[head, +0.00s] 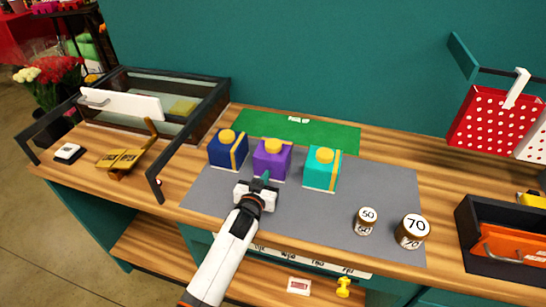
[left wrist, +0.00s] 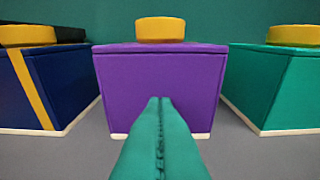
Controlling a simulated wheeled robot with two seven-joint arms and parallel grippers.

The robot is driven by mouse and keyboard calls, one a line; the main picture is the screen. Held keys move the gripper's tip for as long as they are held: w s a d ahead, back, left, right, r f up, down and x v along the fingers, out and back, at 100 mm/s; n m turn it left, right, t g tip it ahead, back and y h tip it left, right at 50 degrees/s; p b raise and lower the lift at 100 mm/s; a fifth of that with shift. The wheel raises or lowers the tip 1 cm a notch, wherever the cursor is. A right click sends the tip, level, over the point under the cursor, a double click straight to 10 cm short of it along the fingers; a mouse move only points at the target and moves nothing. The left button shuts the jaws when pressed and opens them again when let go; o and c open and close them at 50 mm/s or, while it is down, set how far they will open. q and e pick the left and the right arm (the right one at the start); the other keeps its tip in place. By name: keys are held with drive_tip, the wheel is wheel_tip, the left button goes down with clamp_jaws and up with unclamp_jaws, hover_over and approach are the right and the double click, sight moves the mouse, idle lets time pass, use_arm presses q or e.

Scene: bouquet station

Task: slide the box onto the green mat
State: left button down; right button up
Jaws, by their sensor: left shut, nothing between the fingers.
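Three boxes with yellow knobs stand in a row on a grey mat (head: 327,222). They are a dark blue box (head: 222,154), a purple box (head: 266,166) and a teal box (head: 319,175). The green mat (head: 330,134) lies behind them, partly hidden by the boxes. My left gripper (head: 266,177) is shut and empty, in front of the purple box. In the left wrist view, its closed fingertips (left wrist: 160,104) point at the middle of the purple box's (left wrist: 120,82) front face; I cannot tell whether they touch. The blue box (left wrist: 62,75) and teal box (left wrist: 262,85) flank it.
Two weights marked 50 (head: 366,221) and 70 (head: 412,232) stand on the grey mat at right. A black tray (head: 472,248) with orange contents is at far right. A glass case (head: 208,103) stands at left. A red dotted bag (head: 487,118) hangs at back right.

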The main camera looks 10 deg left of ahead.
sight(271, 164)
use_arm(q)
drive_tip(key=shift+w+b, duration=0.6)
drive_tip(key=shift+w, duration=1.15)
drive_tip(key=shift+w, duration=0.15)
drive_tip(key=shift+w+d+b, duration=0.1)
drive_tip(key=shift+w+b, duration=0.65)
drive_tip(key=shift+w, duration=0.35)
drive_tip(key=shift+w+b, duration=0.35)
drive_tip(key=shift+w, duration=0.4)
drive_tip(key=shift+w+b, duration=1.25)
drive_tip(key=shift+w, duration=0.4)
drive_tip(key=shift+w+d, duration=0.1)
drive_tip(key=shift+w, duration=0.25)
